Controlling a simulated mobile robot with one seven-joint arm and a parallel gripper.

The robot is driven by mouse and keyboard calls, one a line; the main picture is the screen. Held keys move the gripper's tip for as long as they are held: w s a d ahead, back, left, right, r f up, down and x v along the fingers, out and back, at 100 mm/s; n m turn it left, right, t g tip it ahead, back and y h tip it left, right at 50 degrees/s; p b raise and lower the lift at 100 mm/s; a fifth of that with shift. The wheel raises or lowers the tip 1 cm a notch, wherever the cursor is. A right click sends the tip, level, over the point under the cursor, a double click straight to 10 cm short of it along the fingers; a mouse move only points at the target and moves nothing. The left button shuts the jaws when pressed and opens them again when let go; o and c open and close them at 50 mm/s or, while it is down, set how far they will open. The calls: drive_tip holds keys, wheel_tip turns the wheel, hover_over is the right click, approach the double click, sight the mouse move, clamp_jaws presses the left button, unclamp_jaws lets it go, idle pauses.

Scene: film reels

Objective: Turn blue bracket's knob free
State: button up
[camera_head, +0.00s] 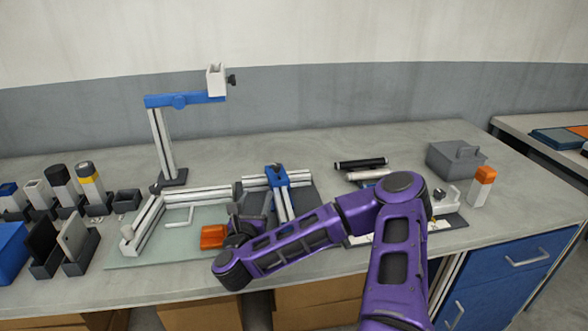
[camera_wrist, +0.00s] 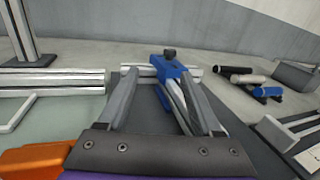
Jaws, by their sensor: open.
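The blue bracket (camera_wrist: 172,72) sits on a silver rail in the middle of the wrist view, with a dark knob (camera_wrist: 169,53) on its top. A bar runs from it toward me. In the head view the bracket (camera_head: 276,177) stands at the middle of the bench, just beyond my arm. My gripper (camera_wrist: 158,78) is open and empty. In the wrist view its two fingers point toward the bracket, which shows between and beyond their tips. I cannot tell how far apart they are.
An orange block (camera_head: 213,236) lies close left of my gripper. A tall stand with a blue arm (camera_head: 185,100) rises at the back left. Black and white cylinders (camera_head: 361,163) and a grey box (camera_head: 457,158) lie to the right. Clear bench lies behind the bracket.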

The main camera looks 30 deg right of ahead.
sight(276, 167)
drive_tip(key=shift+s+d+f+m+h, duration=0.15)
drive_tip(key=shift+s+d+m+h, duration=0.25)
drive_tip(key=shift+d+m, duration=0.25)
drive_tip(key=shift+d+m+g, duration=0.15)
drive_tip(key=shift+m+g, duration=0.1)
drive_tip(key=shift+g, duration=0.05)
drive_tip(key=x, duration=1.7)
drive_tip(key=shift+c, duration=0.2)
clamp_jaws()
